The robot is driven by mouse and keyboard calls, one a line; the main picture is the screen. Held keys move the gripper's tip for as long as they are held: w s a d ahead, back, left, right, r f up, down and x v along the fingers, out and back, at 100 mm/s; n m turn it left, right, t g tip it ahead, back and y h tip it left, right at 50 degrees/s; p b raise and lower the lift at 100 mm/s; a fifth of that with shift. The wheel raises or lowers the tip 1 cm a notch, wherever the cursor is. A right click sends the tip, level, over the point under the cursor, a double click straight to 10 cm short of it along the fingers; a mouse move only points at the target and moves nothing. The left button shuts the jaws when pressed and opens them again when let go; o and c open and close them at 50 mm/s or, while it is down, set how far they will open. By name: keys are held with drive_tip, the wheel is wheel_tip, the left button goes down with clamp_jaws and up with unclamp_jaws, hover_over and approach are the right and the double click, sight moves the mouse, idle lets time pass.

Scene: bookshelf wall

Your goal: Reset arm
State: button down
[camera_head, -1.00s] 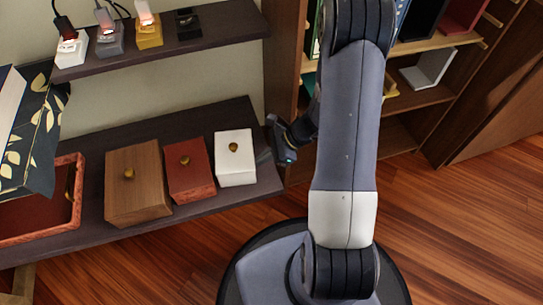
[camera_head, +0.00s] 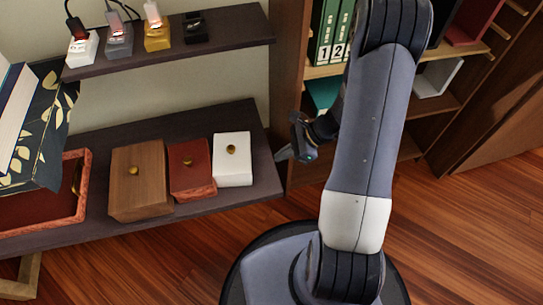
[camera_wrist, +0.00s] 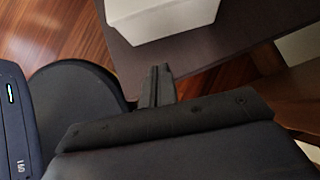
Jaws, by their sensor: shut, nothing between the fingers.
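My gripper (camera_head: 284,153) is at the right end of the lower shelf in the head view, just right of the white box (camera_head: 232,159). In the wrist view its fingers (camera_wrist: 160,84) are together with nothing between them. They point toward the shelf edge, and the white box (camera_wrist: 160,14) shows beyond them. My arm rises from my base and bends over at the top right of the head view.
The lower shelf (camera_head: 215,120) also bears a red box (camera_head: 192,178), a wooden box (camera_head: 137,190) and a red tray (camera_head: 85,190). Several small switches stand on the upper shelf (camera_head: 235,28). A bookcase (camera_head: 290,80) with binders stands behind my arm. Wooden floor (camera_head: 460,230) is open at right.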

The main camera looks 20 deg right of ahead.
drive_tip(key=p+v, duration=0.1)
drive_tip(key=v, duration=0.5)
drive_tip(key=shift+p, duration=0.3)
drive_tip(key=b+x, duration=0.4)
drive_tip(key=x, duration=0.5)
drive_tip(key=shift+s+d+f, duration=0.1)
drive_tip(key=shift+d, duration=0.05)
drive_tip(key=a, duration=0.3)
drive_tip(key=w+a, duration=0.1)
drive_tip(key=a, duration=0.1)
drive_tip(key=shift+f, duration=0.25)
drive_tip(key=shift+s+d, duration=0.1)
drive_tip(key=shift+d, duration=0.25)
drive_tip(key=shift+a, duration=0.15)
